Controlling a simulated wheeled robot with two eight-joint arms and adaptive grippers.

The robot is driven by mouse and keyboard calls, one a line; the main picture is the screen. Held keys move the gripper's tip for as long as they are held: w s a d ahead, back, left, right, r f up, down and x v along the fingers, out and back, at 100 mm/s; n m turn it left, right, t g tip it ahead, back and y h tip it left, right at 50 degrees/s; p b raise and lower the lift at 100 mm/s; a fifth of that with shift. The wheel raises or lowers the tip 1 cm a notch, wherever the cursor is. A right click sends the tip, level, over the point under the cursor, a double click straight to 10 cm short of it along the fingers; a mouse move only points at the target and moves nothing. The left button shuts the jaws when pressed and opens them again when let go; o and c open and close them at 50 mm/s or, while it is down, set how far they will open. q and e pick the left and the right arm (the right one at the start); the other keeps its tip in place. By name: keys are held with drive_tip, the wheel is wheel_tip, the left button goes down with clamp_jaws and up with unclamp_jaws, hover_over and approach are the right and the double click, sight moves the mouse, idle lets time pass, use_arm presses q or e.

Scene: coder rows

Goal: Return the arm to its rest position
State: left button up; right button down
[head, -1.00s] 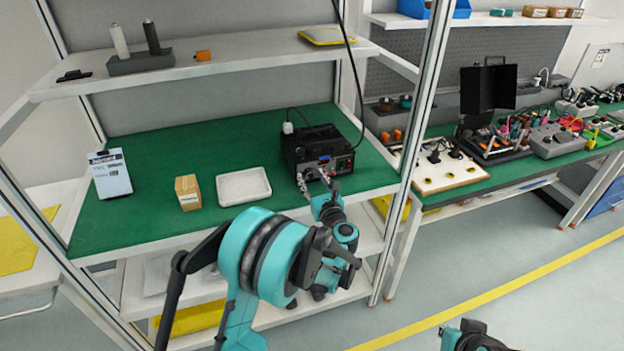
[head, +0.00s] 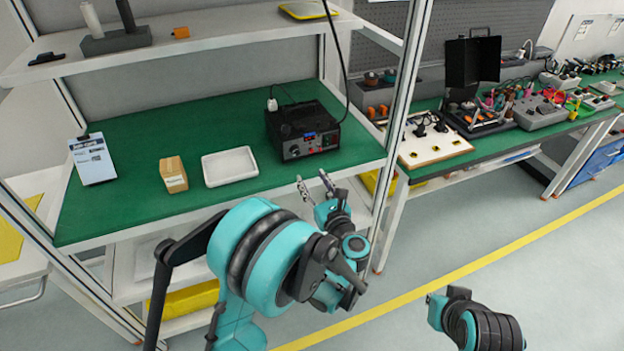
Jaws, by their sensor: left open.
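My left arm comes in from the bottom left, teal and black, in the head view. Its gripper (head: 315,186) is open and empty, with two thin grey fingers apart. It hangs at the front edge of the green bench top (head: 130,205), in front of the black soldering station (head: 303,130) and clear of it. My right arm (head: 470,318) shows at the bottom right over the floor. I cannot tell whether its jaws are open or shut.
A metal post (head: 402,120) rises right of the station. A tool-covered bench (head: 500,150) stands beyond it. The floor at right is clear.

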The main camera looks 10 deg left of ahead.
use_arm(q)
drive_tip(key=s+d+r+m+t+h, duration=0.1)
drive_tip(key=d+r+m+t+h, duration=0.15)
drive_tip(key=r+m+h, duration=0.7)
drive_tip(key=s+d+r+m+t+h, duration=0.15)
drive_tip(key=d+r+m+h, duration=0.35)
drive_tip(key=m, duration=0.9)
drive_tip(key=s+a+f+m+g+y, duration=0.1)
drive_tip(key=s+a+f+m+g, duration=0.3)
drive_tip(key=s, duration=0.4)
drive_tip(key=s+a+f+m+g+y, duration=0.2)
drive_tip(key=s+a+f+m+g, duration=0.1)
drive_tip(key=s+f+m, duration=0.4)
drive_tip(key=s+a+f+m+g+y, duration=0.1)
drive_tip(key=s+a+f+m+g, duration=0.3)
drive_tip(key=s+m, duration=0.4)
drive_tip(key=shift+s+a+f+g, duration=0.3)
drive_tip(key=shift+s+f+g, duration=0.2)
drive_tip(key=shift+s+f, duration=0.35)
drive_tip(key=shift+w+m+y, duration=0.1)
drive_tip(key=shift+m+y, duration=0.15)
